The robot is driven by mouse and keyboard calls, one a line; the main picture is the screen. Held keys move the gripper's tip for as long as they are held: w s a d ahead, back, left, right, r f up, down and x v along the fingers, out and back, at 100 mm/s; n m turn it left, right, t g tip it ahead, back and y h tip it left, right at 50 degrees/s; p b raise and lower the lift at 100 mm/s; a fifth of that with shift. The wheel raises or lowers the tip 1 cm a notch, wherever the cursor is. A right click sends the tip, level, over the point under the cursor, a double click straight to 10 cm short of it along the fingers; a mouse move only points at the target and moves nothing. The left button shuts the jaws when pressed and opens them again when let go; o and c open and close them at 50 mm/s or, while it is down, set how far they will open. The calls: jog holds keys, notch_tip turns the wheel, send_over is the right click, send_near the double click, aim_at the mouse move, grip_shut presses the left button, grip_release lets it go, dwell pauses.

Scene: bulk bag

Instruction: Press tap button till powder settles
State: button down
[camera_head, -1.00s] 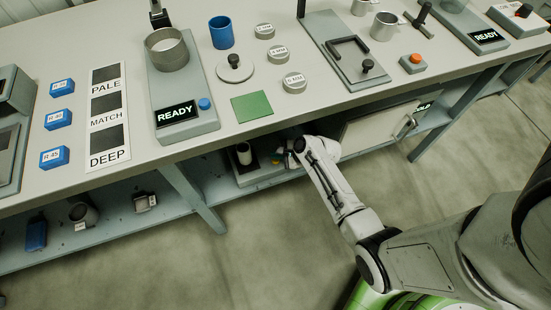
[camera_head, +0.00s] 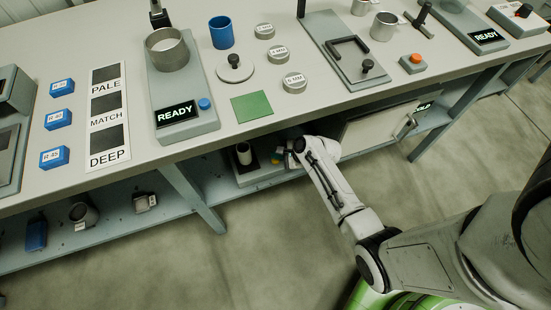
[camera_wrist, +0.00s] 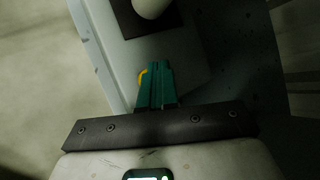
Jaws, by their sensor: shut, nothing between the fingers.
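A grey tapping device (camera_head: 262,172) stands on the lower shelf under the bench. A pale cylinder (camera_head: 243,153) stands upright on it; in the wrist view its end (camera_wrist: 150,6) shows over a dark square pad (camera_wrist: 140,20). My gripper (camera_wrist: 154,66) is shut and empty, its teal fingers over the device's pale top (camera_wrist: 108,50). A curved yellow edge (camera_wrist: 142,76), perhaps the tap button, shows just left of the fingers. The fingers hide the rest of it, and I cannot tell whether they touch it. In the head view my gripper (camera_head: 277,157) is small and partly hidden.
The bench (camera_head: 130,185) overhangs the shelf (camera_head: 120,228) close above my arm. A bench leg (camera_head: 190,195) stands left of the device. A grey cabinet (camera_head: 375,130) is to its right. A blue bottle (camera_head: 36,234) and other small items lie farther left on the shelf.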

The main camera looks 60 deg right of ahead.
aim_at(278, 161)
jog(key=shift+f, duration=0.15)
jog(key=shift+f, duration=0.25)
jog(key=shift+f+b, duration=0.45)
jog(key=shift+f, duration=0.05)
dwell(0.7)
dwell(0.3)
jog(key=shift+r+p, duration=0.95)
jog(key=shift+p, duration=0.15)
notch_tip(278, 161, up, 5)
jog(key=p, duration=0.5)
dwell(0.6)
